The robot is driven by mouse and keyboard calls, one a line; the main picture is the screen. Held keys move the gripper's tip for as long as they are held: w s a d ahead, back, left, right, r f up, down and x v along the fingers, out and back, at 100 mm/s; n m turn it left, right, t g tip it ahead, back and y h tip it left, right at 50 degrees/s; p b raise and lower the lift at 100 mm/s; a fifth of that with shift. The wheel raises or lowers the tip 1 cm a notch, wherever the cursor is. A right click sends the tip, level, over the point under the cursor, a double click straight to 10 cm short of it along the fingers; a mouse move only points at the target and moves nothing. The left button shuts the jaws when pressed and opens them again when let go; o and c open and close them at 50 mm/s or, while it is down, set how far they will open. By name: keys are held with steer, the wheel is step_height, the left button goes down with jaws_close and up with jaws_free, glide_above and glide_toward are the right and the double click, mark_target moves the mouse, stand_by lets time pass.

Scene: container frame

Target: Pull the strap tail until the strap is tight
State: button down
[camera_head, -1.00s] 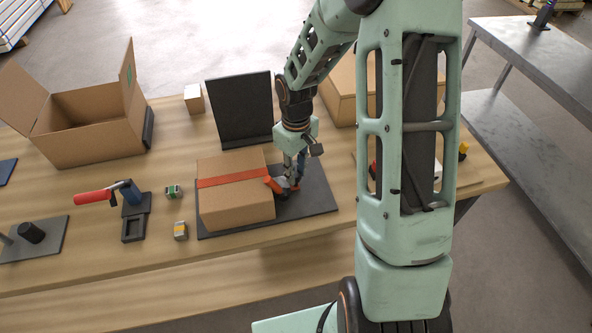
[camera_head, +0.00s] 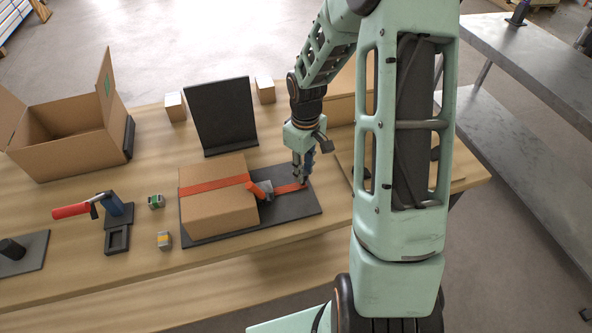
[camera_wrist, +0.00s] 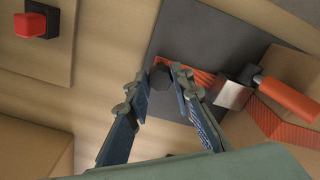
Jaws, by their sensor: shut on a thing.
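A brown carton (camera_head: 222,212) sits on a dark plate (camera_head: 290,212), with an orange-red strap (camera_head: 213,185) across its top. At the carton's right side is a grey buckle (camera_head: 265,188) with an orange handle (camera_head: 256,190). The strap tail (camera_head: 286,188) runs right from the buckle, low over the plate. My gripper (camera_head: 303,181) is at the tail's far end. In the wrist view the fingers (camera_wrist: 160,80) are shut on the tail's dark end piece (camera_wrist: 160,76); the tail (camera_wrist: 200,78) leads to the buckle (camera_wrist: 232,92). Whether the strap lies tight is unclear.
A black upright panel (camera_head: 222,115) stands behind the carton. An open box (camera_head: 65,148) is at the back left. A red-handled tool (camera_head: 112,210) and two small blocks stand left of the plate. Another carton (camera_head: 342,100) is behind my arm. A metal shelf (camera_head: 530,70) stands right.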

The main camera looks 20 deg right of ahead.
steer(key=shift+d, duration=0.15)
steer(key=c, duration=1.7)
jaws_free()
steer(key=shift+r, duration=0.1)
step_height(320, 180, up, 12)
steer(key=shift+f, duration=0.1)
